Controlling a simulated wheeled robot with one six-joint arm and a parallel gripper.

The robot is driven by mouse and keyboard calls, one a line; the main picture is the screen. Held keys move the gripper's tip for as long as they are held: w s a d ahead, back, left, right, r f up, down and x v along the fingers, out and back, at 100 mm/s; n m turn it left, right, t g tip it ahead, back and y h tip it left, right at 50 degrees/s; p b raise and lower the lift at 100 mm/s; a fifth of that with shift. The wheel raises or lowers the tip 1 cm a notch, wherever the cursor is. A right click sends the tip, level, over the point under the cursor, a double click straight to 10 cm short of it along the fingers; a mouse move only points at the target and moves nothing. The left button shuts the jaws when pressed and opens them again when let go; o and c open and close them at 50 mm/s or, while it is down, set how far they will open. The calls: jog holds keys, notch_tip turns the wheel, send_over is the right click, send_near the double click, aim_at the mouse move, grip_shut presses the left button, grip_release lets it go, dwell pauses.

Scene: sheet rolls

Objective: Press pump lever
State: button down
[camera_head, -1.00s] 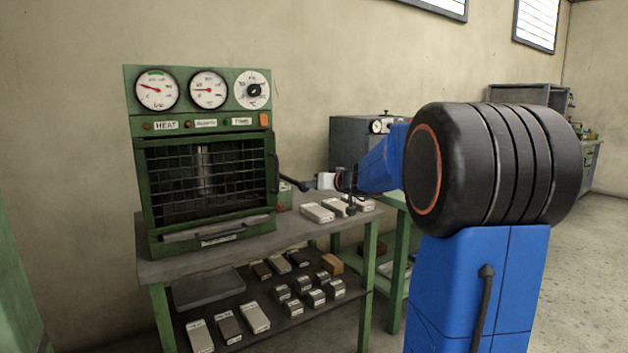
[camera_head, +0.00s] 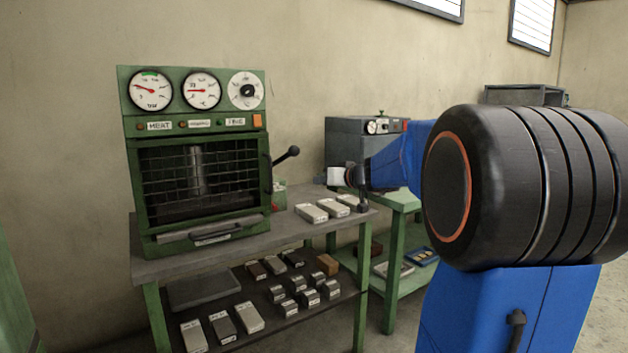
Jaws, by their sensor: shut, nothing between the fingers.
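The pump lever (camera_head: 284,157) is a dark rod with a black ball knob, on the right side of the green press (camera_head: 195,226). It points up and to the right. My gripper (camera_head: 322,178) is to the right of the lever and a little below its knob, apart from it. The gripper is small in the view and looks closed and empty. The press has two gauges and a dial on top and a wire guard over its front. The lever's lower end is partly hidden by the press side.
The press stands on a grey-topped bench (camera_head: 160,268). Several pale blocks (camera_head: 311,213) lie on the bench below my gripper. More blocks and a tray (camera_head: 205,288) lie on the lower shelf. A grey box device (camera_head: 350,140) stands behind my arm.

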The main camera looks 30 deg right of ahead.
jog(key=s, duration=0.4)
jog(key=shift+s+d+f, duration=0.2)
jog(key=shift+s+f, duration=0.1)
jog(key=shift+s, duration=0.1)
dwell(1.1)
jog(key=w+r, duration=0.4)
jog(key=r, duration=0.6)
jog(key=w+r+g, duration=0.1)
jog(key=w+r, duration=0.2)
jog(key=r, duration=0.7)
jog(key=shift+w+a, duration=0.2)
jog(key=shift+w, duration=0.2)
jog(key=shift+f, duration=0.1)
jog(key=w+a+f, duration=0.1)
jog(key=w+f, duration=0.6)
jog(key=w, duration=0.1)
jog(key=shift+w+a+f, duration=0.15)
jog(key=shift+w+a, duration=0.05)
jog(key=shift+w, duration=0.2)
